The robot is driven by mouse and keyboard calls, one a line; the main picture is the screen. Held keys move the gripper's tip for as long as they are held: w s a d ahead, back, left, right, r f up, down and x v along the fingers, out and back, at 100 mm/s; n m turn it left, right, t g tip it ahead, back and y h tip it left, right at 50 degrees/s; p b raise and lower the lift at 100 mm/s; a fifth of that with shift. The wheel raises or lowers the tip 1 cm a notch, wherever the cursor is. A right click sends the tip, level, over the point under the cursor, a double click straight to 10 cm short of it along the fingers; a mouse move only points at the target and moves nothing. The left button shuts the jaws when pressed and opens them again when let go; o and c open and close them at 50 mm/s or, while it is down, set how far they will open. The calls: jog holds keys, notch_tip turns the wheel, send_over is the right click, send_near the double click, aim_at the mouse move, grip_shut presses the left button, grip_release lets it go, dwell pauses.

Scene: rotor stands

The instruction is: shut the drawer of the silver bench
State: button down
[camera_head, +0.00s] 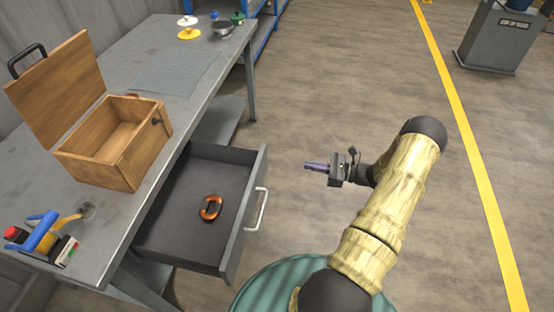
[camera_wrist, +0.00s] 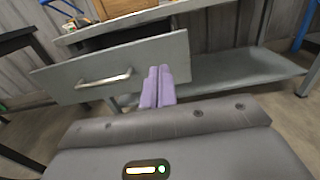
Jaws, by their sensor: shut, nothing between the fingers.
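The silver bench (camera_head: 112,215) stands on the left, and its drawer (camera_head: 190,205) is pulled well out toward the right. An orange-brown ring-shaped part (camera_head: 210,207) lies inside the drawer. The drawer front has a silver bar handle (camera_head: 257,209); the handle also shows in the wrist view (camera_wrist: 103,79). My gripper (camera_head: 308,165) is shut and empty, in the air to the right of the drawer front. In the wrist view, my purple fingertips (camera_wrist: 158,88) are together and overlap the right part of the drawer front (camera_wrist: 130,65), right of the handle. I cannot tell contact there, but the head view shows a gap.
An open wooden box (camera_head: 115,145) with its lid raised stands on the bench above the drawer. A blue-handled tool (camera_head: 42,232) is at the near left of the bench top. A green round object (camera_head: 280,285) is below my arm. Open floor (camera_head: 340,80) lies to the right.

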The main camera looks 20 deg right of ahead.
aim_at(262, 157)
jog(key=x, duration=1.4)
jog(key=shift+w+a, duration=0.15)
